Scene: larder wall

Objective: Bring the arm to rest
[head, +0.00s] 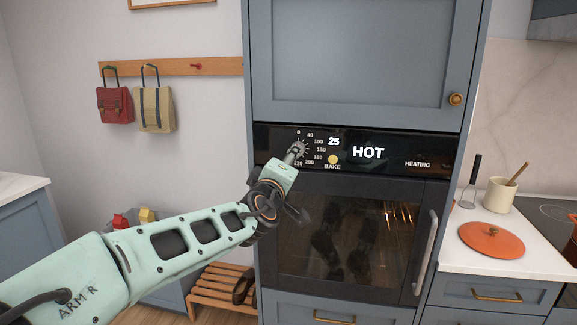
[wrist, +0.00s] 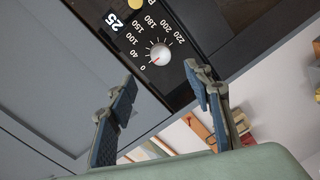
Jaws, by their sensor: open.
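My gripper (head: 296,152) is at the end of my outstretched mint arm, in front of the oven's control panel in the head view. In the wrist view my gripper (wrist: 160,80) is open, its two dark pads wide apart with nothing between them. The silver dial (wrist: 161,53) lies beyond the fingertips, apart from both in that view. Its red mark points toward the low end of the scale, near 0. In the head view my gripper partly covers the dial, so any contact there is unclear.
The oven (head: 340,240) shows 25, HOT and HEATING, with a yellow BAKE button (head: 333,159). Its door is shut, with a vertical handle (head: 425,253) at right. An orange lid (head: 492,240) and a utensil pot (head: 500,194) stand on the right counter. A slatted bench (head: 215,291) is low left.

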